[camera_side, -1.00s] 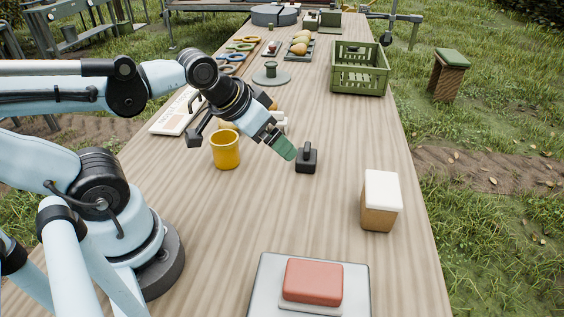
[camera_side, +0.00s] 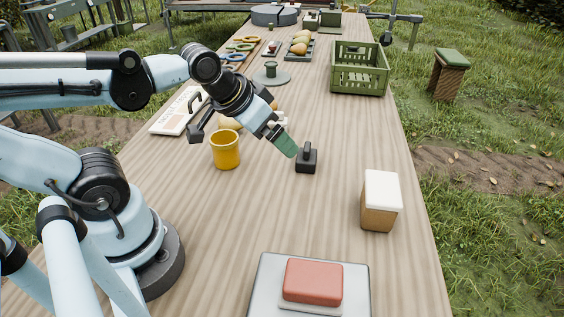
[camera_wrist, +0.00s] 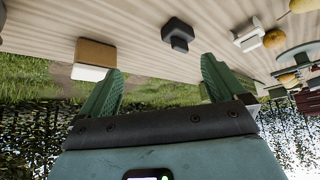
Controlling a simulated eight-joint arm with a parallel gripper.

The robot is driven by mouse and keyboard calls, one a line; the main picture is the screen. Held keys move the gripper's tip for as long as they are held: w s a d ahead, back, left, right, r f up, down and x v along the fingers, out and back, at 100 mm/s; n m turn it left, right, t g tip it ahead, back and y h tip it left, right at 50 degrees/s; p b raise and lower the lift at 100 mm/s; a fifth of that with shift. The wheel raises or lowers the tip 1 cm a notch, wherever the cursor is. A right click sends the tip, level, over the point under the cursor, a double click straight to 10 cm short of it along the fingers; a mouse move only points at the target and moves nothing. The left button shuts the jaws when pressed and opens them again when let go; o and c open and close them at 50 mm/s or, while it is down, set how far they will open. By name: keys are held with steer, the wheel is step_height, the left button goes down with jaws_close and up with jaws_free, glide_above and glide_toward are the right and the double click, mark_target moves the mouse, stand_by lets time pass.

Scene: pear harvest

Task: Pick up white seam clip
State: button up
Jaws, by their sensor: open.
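A small white piece, likely the white seam clip (camera_wrist: 248,34), lies on the table at the upper right of the wrist view. In the side view a bit of white (camera_side: 283,117) shows just behind my gripper, mostly hidden by it. My gripper (camera_wrist: 160,65) has its two green fingers spread apart with nothing between them. In the side view my gripper (camera_side: 287,146) hangs above the table, tilted down to the right, close to a black block with a handle (camera_side: 306,160). The clip is off to one side of the fingers, apart from them.
A yellow cup (camera_side: 225,150) stands below my wrist. A brown box with a white top (camera_side: 380,203) and a red block on a tray (camera_side: 314,281) are nearer the front. A green crate (camera_side: 359,69) and pears (camera_side: 299,46) are farther back. The middle right of the table is clear.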

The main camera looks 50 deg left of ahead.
steer(key=w+a+r+n+g, duration=0.3)
steer(key=w+a+n+g, duration=0.3)
steer(key=w+a, duration=0.8)
steer(key=a+f+n, duration=0.1)
steer(key=a, duration=0.1)
steer(key=w+a+f+n, duration=0.1)
steer(key=a, duration=0.1)
steer(key=w+a+f+n, duration=0.1)
steer(key=a+f, duration=0.1)
steer(key=shift+w+a+g, duration=0.2)
steer(key=shift+a+g, duration=0.15)
steer(key=shift+g, duration=0.05)
steer(key=shift+a+f+n, duration=0.2)
steer(key=shift+f+n, duration=0.1)
steer(key=shift+f, duration=0.2)
step_height(320, 180, down, 6)
steer(key=shift+f, duration=0.1)
steer(key=shift+s+d+f, duration=0.1)
steer(key=shift+f, duration=1.2)
steer(key=shift+s+f, duration=0.1)
steer(key=shift+f, duration=1.2)
